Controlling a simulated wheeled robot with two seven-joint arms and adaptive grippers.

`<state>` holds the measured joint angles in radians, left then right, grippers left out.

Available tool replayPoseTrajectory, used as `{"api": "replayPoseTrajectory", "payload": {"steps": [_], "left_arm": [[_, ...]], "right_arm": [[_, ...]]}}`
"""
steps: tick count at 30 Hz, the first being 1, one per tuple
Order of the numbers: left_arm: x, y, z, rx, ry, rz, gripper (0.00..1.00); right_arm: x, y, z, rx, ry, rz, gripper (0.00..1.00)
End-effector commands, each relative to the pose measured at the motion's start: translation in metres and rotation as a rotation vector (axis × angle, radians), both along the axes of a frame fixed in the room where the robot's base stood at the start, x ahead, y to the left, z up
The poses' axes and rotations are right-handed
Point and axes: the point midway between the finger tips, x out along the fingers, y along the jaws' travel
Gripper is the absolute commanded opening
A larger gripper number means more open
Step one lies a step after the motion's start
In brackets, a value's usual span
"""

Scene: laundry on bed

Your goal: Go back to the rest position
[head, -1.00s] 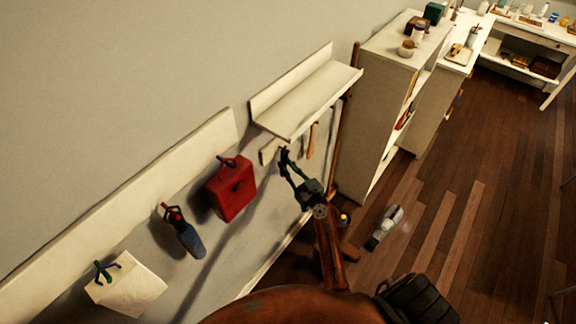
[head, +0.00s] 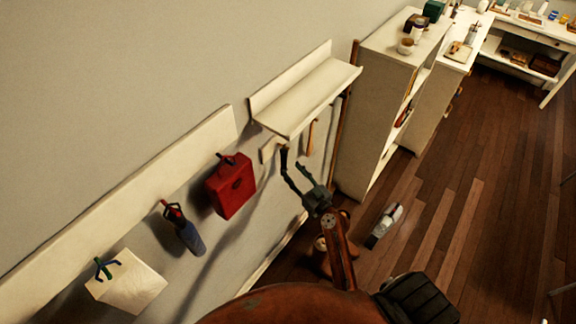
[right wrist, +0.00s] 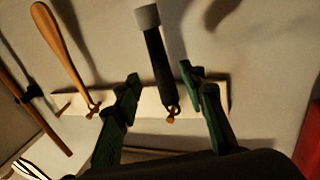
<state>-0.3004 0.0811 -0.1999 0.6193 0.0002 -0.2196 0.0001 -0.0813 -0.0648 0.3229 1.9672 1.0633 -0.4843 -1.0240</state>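My right gripper (head: 292,173) is in front of the wall, just below the white shelf. In the right wrist view my right gripper (right wrist: 160,80) has its two green fingers spread apart. A dark-handled tool with a pale grey end (right wrist: 157,60) hangs from a peg and shows between the fingers, with gaps on both sides. The fingers do not close on it. My left gripper is not in view.
A white shelf (head: 310,95) is on the wall, and a wooden-handled tool (head: 310,138) hangs below it. A white cabinet (head: 375,110) stands right. Floor (head: 450,220) is mostly clear.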

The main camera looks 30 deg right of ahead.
Motion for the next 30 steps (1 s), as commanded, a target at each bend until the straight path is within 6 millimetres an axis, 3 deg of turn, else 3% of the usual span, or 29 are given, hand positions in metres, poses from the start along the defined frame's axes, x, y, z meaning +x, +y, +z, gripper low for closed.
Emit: {"api": "replayPoseTrajectory", "payload": {"steps": [3,9,15,23,26,29,30], "left_arm": [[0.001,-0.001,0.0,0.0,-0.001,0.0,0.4],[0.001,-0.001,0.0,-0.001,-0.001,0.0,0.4],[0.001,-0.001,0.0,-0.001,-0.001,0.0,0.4],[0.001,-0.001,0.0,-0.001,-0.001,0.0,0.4],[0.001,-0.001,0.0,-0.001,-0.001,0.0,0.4],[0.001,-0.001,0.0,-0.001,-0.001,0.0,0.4],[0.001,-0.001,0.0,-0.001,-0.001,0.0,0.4]], "right_arm": [[-0.026,-0.002,-0.002,-0.003,0.003,0.001,0.38],[-0.057,-0.004,-0.002,-0.003,0.001,0.001,0.38],[-0.07,-0.004,-0.001,0.0,-0.001,0.001,0.38],[-0.071,-0.004,-0.002,0.001,0.001,0.001,0.38],[-0.072,-0.004,-0.019,0.008,0.031,-0.001,0.38],[-0.074,-0.004,-0.061,0.027,0.108,-0.005,0.38],[-0.076,-0.002,-0.086,0.035,0.153,-0.007,0.38]]}}
